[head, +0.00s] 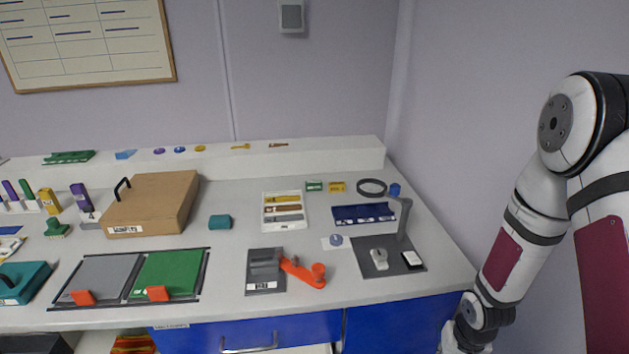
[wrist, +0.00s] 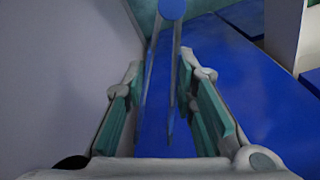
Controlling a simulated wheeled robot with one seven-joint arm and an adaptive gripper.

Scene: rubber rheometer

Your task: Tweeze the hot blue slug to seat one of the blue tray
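The blue tray (head: 364,222), long and slotted along its top, lies at the right of the bench. My gripper (wrist: 164,62) is away from it, low by the right end of the bench and outside the head view. In the wrist view its teal-padded fingers close in on two thin grey prongs, which look like tweezers (wrist: 176,75). A round blue piece (wrist: 172,9) shows at their far end, looking like the slug; I cannot tell how firmly it is held. A small bluish round piece (head: 336,240) sits on a white sheet left of the tray's front.
A dark mat (head: 384,269) with a grey upright stand (head: 404,218) is in front of the tray. A black ring (head: 371,187) and blue cylinder (head: 394,190) stand behind it. An orange tool (head: 304,273) lies to the left. Blue cabinet fronts (head: 400,328) are below.

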